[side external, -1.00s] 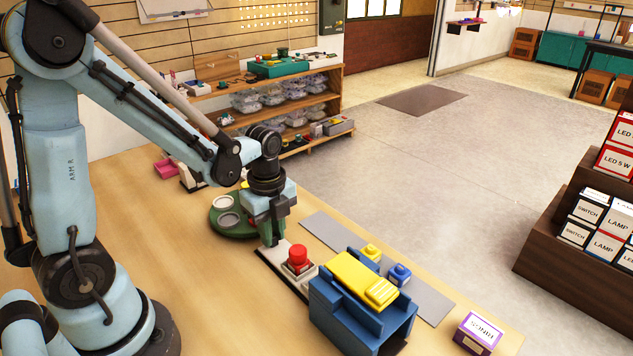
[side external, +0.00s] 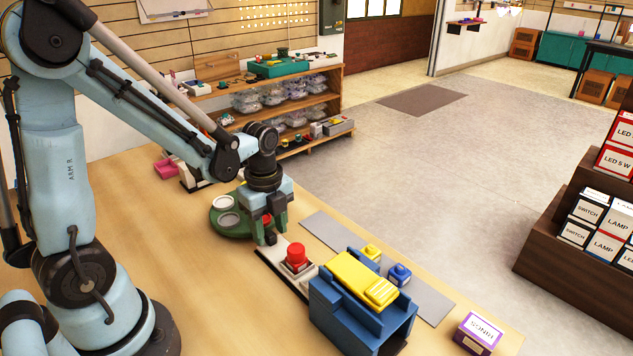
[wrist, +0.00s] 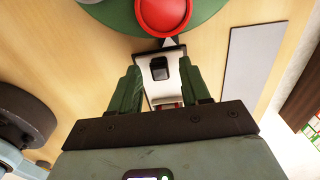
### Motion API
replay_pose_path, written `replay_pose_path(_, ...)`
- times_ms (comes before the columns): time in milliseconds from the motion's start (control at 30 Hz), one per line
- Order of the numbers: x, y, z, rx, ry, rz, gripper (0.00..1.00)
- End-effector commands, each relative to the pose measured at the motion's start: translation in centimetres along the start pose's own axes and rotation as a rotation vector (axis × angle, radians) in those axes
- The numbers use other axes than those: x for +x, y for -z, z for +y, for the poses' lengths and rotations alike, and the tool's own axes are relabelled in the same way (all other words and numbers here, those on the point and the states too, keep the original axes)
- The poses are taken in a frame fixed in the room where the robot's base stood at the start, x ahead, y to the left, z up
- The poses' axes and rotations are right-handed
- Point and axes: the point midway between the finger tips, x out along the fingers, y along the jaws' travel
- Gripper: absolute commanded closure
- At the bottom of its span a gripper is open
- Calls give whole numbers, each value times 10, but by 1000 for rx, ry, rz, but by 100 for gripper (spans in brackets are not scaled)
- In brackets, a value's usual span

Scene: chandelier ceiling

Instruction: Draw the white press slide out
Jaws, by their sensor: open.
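The white press slide (wrist: 165,80) lies on the table in the wrist view. A small black block (wrist: 160,68) stands on it, and a pointed tip faces the green turntable. In the side view a red round knob (side external: 296,256) sits on the white part (side external: 294,268). My gripper (side external: 269,230) is low over the end of the slide nearest the turntable. In the wrist view its two green fingers (wrist: 160,82) are apart, one on each side of the slide, with nothing held. The gripper body hides the rest of the slide there.
The green turntable (side external: 238,233) carries pale round pads; in the wrist view a red dome (wrist: 163,14) is over it. A blue press frame with a yellow top (side external: 360,277) stands right of the slide. A grey strip (side external: 430,300) and a purple box (side external: 478,333) lie beyond. The front-left table is clear.

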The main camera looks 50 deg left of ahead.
Motion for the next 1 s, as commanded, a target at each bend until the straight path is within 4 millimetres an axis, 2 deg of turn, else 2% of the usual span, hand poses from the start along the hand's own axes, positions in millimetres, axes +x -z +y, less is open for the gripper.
replay_pose_path(167, -18, 0, 0, 0, 0, 0, 53)
replay_pose_path(700, -94, 0, 0, 0, 0, -1, 53)
replay_pose_path(1000, -116, 0, 0, -1, 1, -1, 53)
